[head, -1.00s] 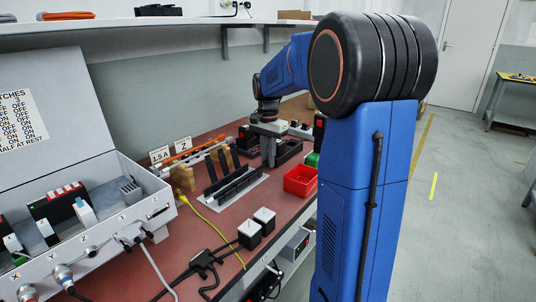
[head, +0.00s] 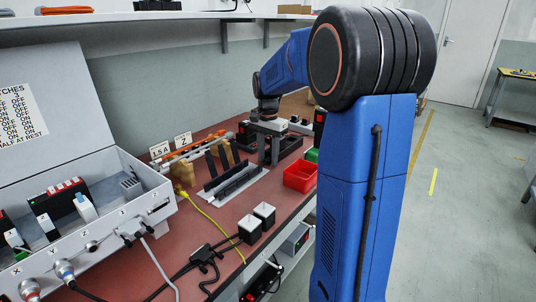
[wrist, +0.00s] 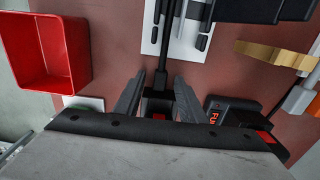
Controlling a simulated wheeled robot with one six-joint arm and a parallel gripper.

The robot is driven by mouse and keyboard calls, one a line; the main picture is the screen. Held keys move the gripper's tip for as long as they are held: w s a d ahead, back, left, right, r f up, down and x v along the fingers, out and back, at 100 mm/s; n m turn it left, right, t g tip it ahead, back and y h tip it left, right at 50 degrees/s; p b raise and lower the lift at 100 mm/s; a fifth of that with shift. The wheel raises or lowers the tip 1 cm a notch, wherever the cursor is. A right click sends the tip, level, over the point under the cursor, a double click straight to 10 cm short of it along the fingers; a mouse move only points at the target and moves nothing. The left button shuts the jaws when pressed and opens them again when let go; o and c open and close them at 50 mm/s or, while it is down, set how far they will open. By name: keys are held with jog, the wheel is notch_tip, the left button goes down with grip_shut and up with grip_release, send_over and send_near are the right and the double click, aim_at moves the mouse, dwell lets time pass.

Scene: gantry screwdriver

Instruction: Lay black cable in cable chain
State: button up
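The cable chain is a black open channel (head: 236,183) on a white plate at mid-bench in the head view. Part of the white plate (wrist: 149,38) shows at the top of the wrist view. My gripper (wrist: 160,77) points down beyond the chain, with its two fingers apart. A thin dark strip (wrist: 166,50), possibly the black cable or a chain part, runs down between the fingertips to a black block with a red patch. I see space on both sides of it. In the head view the fingers are small and partly unclear.
A red bin (head: 300,177) stands right of the chain at the bench edge; it also shows in the wrist view (wrist: 48,55). A grey control box (head: 95,225) fills the left. A yellow cable (head: 215,226) and white-topped blocks (head: 249,228) lie in front. A shelf hangs above.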

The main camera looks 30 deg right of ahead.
notch_tip(320, 180, up, 17)
jog(key=shift+r, duration=0.15)
dwell(0.5)
dwell(0.5)
